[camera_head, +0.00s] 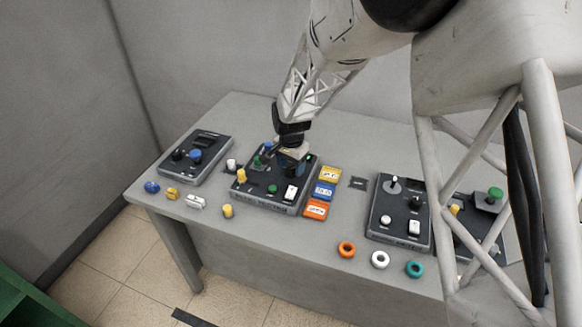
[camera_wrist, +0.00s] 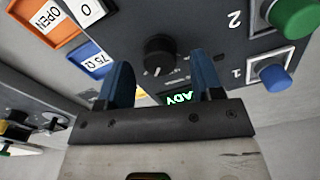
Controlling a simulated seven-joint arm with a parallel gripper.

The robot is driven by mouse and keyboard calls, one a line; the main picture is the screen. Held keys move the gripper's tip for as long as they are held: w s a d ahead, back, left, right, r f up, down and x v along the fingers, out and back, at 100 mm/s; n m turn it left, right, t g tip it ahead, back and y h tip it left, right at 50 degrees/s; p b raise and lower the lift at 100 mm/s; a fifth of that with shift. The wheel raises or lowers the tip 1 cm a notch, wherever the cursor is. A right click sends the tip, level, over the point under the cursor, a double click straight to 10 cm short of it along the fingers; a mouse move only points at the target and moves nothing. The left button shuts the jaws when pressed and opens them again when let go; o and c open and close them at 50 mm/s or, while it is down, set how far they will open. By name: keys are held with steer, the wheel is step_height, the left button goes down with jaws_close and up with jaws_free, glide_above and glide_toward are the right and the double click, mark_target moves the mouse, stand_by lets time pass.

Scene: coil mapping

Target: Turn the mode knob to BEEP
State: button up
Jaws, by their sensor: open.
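The mode knob (camera_wrist: 158,50) is a round black dial with a pale pointer line, on a dark control panel (camera_wrist: 185,20). In the wrist view its pointer faces down, towards a small green-lit display (camera_wrist: 176,97) that seems to read ADV upside down. My gripper (camera_wrist: 161,70) is open; its blue fingers stand on either side of the knob, with gaps visible. I cannot tell how deep the fingertips reach. In the head view my gripper (camera_head: 292,163) is over the middle panel (camera_head: 250,196) and hides the knob. The markings around the knob are too small to read.
Green (camera_wrist: 292,17) and blue (camera_wrist: 273,80) buttons and a white rocker switch (camera_wrist: 86,10) sit near my fingers. Other panels stand left (camera_head: 212,142) and right (camera_head: 403,240). Coloured rings (camera_head: 380,260) lie in front.

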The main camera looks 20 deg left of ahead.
mark_target(292, 169)
step_height(292, 169, up, 7)
steer(key=shift+f, duration=0.2)
stand_by(0.6)
steer(key=shift+d+r, duration=0.15)
steer(key=shift+d, duration=0.05)
steer(key=s+d+r, duration=0.3)
steer(key=d+r, duration=0.2)
steer(key=d, duration=0.4)
steer(key=s+d+r+n+t, duration=0.1)
steer(key=s+d+r, duration=0.2)
steer(key=d+r, duration=0.35)
steer(key=s+d+r, duration=0.3)
steer(key=d+r, duration=0.1)
steer(key=d, duration=0.7)
steer(key=s+d+r+n, duration=0.1)
steer(key=s+d, duration=0.7)
steer(key=s, duration=0.3)
steer(key=s+d+r+n+t, duration=0.1)
steer(key=s+d, duration=0.8)
steer(key=s, duration=0.3)
steer(key=shift+d+r+t, duration=0.25)
steer(key=shift+r+t, duration=0.05)
steer(key=shift+r, duration=0.1)
